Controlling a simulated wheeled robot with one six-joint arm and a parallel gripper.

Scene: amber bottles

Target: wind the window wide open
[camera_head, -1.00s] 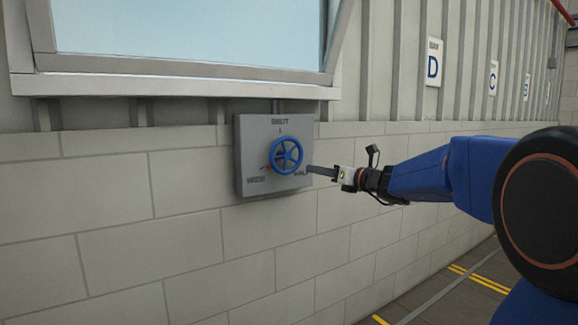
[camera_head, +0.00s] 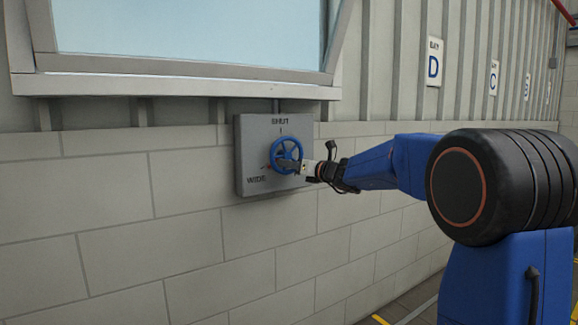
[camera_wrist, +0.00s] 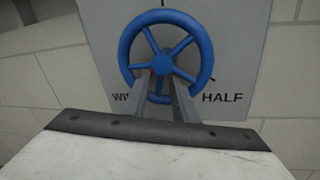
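The blue handwheel (camera_head: 286,149) with spokes is on a grey wall box (camera_head: 250,140) marked SHUT at the top and WIDE at lower left. HALF shows at lower right in the wrist view, where the wheel (camera_wrist: 162,64) fills the upper middle. A small red mark shows at the wheel's left edge in the head view. My gripper (camera_wrist: 161,84) has its fingers apart at the wheel's lower part, one each side of the bottom spoke. I cannot tell if they touch it. The window (camera_head: 190,35) is above the box; how far it is open is unclear.
The window's pale sill (camera_head: 170,88) juts out just above the box. The block wall (camera_head: 130,240) is clear below and left. Lettered signs, such as the D sign (camera_head: 433,63), hang on the ribbed wall at right.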

